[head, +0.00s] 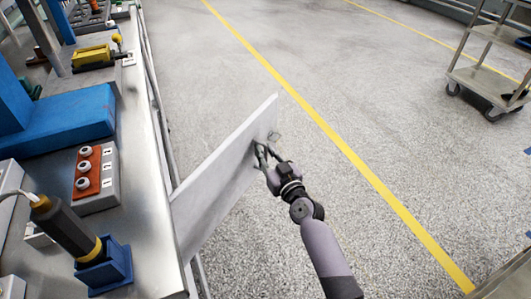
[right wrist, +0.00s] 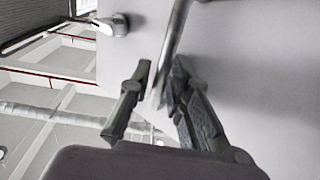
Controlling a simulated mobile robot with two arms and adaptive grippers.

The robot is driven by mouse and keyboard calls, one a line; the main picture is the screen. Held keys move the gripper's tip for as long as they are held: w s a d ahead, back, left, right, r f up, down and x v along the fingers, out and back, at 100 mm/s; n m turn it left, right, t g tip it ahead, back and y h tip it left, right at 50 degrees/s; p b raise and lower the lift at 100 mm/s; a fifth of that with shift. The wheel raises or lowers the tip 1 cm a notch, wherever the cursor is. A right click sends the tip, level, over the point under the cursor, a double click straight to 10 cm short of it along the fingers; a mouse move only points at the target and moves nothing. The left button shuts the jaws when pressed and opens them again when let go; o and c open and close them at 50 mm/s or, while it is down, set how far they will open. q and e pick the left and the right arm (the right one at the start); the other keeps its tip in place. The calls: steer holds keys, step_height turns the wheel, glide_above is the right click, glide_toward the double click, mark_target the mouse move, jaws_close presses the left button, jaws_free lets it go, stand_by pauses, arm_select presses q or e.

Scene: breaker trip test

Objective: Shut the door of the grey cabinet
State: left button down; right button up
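The grey cabinet's door (head: 222,170) stands open as a flat light-grey panel, jutting out from the bench side into the aisle. My right gripper (head: 262,153) is at the door's outer end, on its right-hand face. In the right wrist view, the door's pale face (right wrist: 255,60) fills the right side. A metal bar handle (right wrist: 174,45) reaches down between the spread fingers of my right gripper (right wrist: 160,72), closer to the right finger. Whether a finger touches it I cannot tell. The cabinet body is hidden below the bench. My left gripper is out of view.
A metal workbench (head: 150,215) runs along the left, holding a control box (head: 95,178), a blue block (head: 75,120) and a tool in a blue holder (head: 105,268). A grey cart (head: 485,80) stands far right. The floor right of the door is clear, with a yellow line.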

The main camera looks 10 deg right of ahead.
jaws_close()
stand_by(0.7)
